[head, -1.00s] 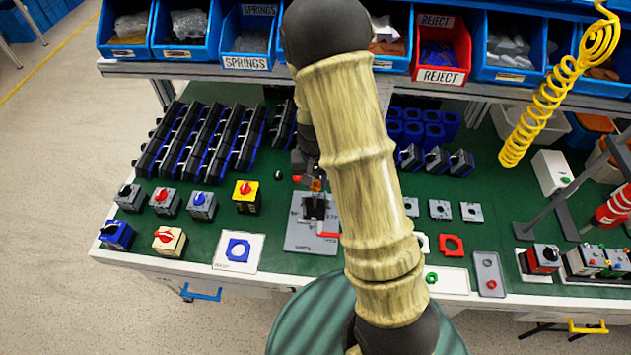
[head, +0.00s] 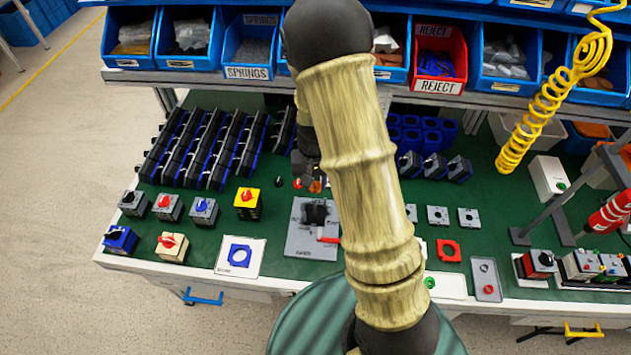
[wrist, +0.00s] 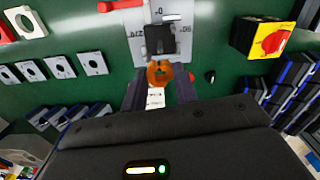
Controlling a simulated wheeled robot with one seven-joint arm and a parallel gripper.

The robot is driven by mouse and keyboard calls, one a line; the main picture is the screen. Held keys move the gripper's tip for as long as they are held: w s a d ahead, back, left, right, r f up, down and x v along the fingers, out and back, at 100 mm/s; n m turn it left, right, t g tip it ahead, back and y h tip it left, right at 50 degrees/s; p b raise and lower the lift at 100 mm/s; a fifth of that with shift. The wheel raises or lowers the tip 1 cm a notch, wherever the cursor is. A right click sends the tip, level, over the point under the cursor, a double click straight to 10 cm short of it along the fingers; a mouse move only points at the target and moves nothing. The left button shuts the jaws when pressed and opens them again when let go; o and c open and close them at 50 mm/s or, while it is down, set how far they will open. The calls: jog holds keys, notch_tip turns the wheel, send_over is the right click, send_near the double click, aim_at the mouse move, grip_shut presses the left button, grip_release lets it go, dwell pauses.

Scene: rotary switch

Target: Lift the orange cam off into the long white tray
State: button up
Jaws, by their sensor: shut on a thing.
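The orange cam (wrist: 160,73) is a small ring-like piece between the fingertips of my gripper (wrist: 160,84) in the wrist view. My gripper is shut on it. In the head view a bit of orange (head: 316,187) shows below my gripper (head: 311,181), partly behind my arm. The cam is apart from the black switch block (head: 316,212) on its grey plate (head: 304,240); the block also shows in the wrist view (wrist: 160,40). The long white tray (head: 455,292) lies at the front, right of my arm, with a green ring near its left end. My arm hides part of it.
A red lever (head: 328,239) sticks out beside the block. A yellow switch with a red knob (head: 247,203) stands left of the plate. A red square frame (head: 449,250) and a grey tray (head: 487,279) lie right of my arm. Blue bins (head: 185,38) line the back.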

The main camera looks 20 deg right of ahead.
notch_tip(320, 180, up, 6)
jog(key=p, duration=0.4)
jog(key=shift+p, duration=0.35)
dwell(0.5)
